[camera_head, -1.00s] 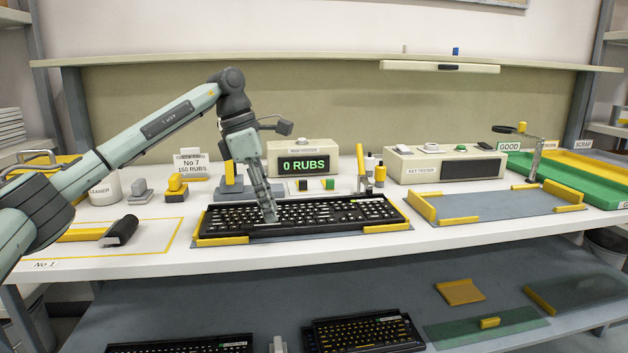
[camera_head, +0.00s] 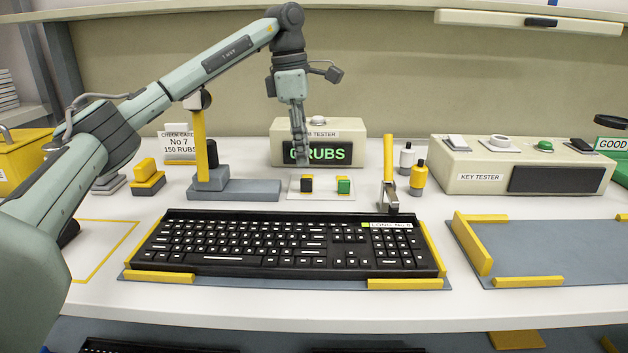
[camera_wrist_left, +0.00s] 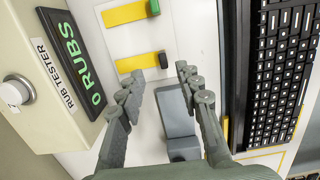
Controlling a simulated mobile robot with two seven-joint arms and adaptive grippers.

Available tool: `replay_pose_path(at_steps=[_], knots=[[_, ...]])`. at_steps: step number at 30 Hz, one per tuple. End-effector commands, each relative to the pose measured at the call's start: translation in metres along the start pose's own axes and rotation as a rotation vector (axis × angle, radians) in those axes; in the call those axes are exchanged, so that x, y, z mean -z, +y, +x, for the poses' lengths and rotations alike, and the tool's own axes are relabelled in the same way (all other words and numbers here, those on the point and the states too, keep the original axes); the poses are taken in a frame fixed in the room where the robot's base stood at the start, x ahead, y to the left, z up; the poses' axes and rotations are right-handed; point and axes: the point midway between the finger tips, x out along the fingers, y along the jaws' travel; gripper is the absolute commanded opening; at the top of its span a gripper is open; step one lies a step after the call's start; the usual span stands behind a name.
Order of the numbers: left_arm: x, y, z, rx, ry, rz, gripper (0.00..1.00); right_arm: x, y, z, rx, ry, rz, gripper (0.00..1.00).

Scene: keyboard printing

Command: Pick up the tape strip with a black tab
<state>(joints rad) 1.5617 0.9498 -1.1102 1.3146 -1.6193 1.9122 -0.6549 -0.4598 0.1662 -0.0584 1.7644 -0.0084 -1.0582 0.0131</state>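The tape strip with a black tab (camera_head: 307,184) lies on a small pale card behind the keyboard, left of a strip with a green tab (camera_head: 343,186). In the left wrist view the black-tab strip (camera_wrist_left: 138,62) shows as a yellow band with its dark tab at the right end, just beyond my fingertips. The green-tab strip (camera_wrist_left: 126,13) lies farther up. My left gripper (camera_head: 301,158) points down above the black-tab strip, apart from it. Its fingers (camera_wrist_left: 160,74) are open with nothing between them. My right gripper is out of view.
The rub tester (camera_head: 352,130) stands behind the strips, its display partly hidden by my gripper. The black keyboard (camera_head: 285,243) lies in front. A grey stand with a yellow post (camera_head: 235,190) is to the left; a yellow-handled tool (camera_head: 389,170) and bottles (camera_head: 417,180) are to the right.

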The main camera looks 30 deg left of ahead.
Motion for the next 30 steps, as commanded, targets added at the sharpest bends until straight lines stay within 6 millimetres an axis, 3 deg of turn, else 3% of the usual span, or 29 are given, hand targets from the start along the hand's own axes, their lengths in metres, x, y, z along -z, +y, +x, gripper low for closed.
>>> replay_pose_path(at_steps=[12, 22, 30], knots=[[0.002, -0.004, 0.056, 0.002, 0.000, 0.001, 0.35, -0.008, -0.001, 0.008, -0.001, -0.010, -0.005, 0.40], [0.002, -0.004, 0.064, 0.000, -0.001, 0.000, 0.35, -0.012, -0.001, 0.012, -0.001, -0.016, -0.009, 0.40], [0.002, -0.004, 0.064, 0.000, -0.001, 0.000, 0.02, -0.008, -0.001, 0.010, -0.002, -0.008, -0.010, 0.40]])
